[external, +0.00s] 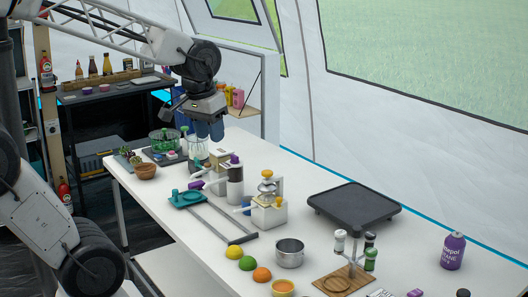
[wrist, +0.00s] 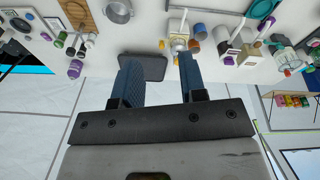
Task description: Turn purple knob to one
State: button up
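A white and dark dispenser (external: 235,185) stands on the white table, with a purple knob (external: 234,159) on its top. A second purple part (external: 196,185) sticks out at its left; I cannot tell which is the task's knob. No number marking is readable. In the wrist view a small purple part (wrist: 257,43) shows at the upper right. My gripper (external: 210,133) hangs above the far part of the table, behind and above the dispenser. Its blue fingers (wrist: 160,75) are apart with nothing held between them, and they are clear of the knob.
A similar dispenser with yellow knobs (external: 268,205) stands close by. A glass jar (external: 197,147) is below my gripper. A teal-ended rack (external: 187,198), dark griddle (external: 354,204), steel pot (external: 289,253) and purple bottle (external: 452,251) also occupy the table.

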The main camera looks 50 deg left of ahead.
jog(key=w+a+f+n+g, duration=0.1)
jog(key=w+a+f+n, duration=0.2)
jog(key=w+a+n, duration=0.75)
jog(key=n+g, duration=0.1)
jog(key=n, duration=0.3)
send_near(235, 159)
jog(key=shift+w+a+f, duration=0.1)
jog(key=shift+w+a, duration=0.2)
jog(key=shift+w+a+f+n, duration=0.1)
jog(key=shift+a+f+n, duration=0.15)
jog(key=shift+a, duration=0.05)
jog(key=shift+f, duration=3.9)
grip_shut()
